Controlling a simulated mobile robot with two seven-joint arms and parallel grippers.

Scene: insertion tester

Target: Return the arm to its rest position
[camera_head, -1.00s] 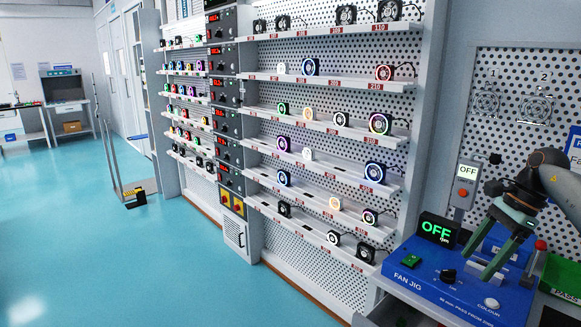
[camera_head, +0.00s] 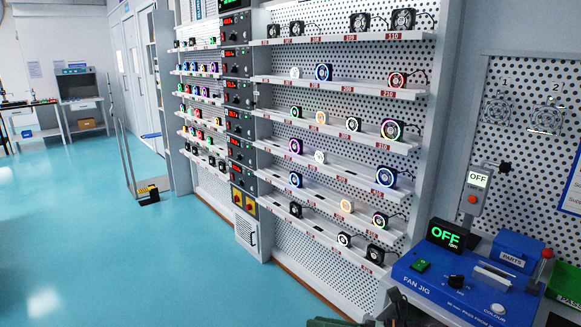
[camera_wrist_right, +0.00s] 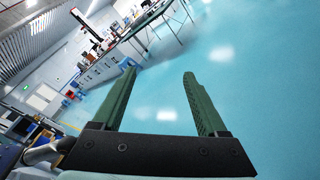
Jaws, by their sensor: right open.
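My right gripper (camera_head: 335,321) shows only in part at the bottom edge of the head view, low and left of the fan jig. In the right wrist view its two green fingers (camera_wrist_right: 160,75) stand wide apart with nothing between them, over the blue-green floor. The blue fan jig (camera_head: 455,285) sits on the bench at the right, with an OFF display (camera_head: 446,234) and a light slotted holder (camera_head: 492,275) that looks empty. My left gripper is not in view.
A shelf rack (camera_head: 345,148) with several lit fans stands left of the bench. The floor (camera_head: 110,240) at left is open. Distant benches (camera_wrist_right: 105,62) show in the wrist view.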

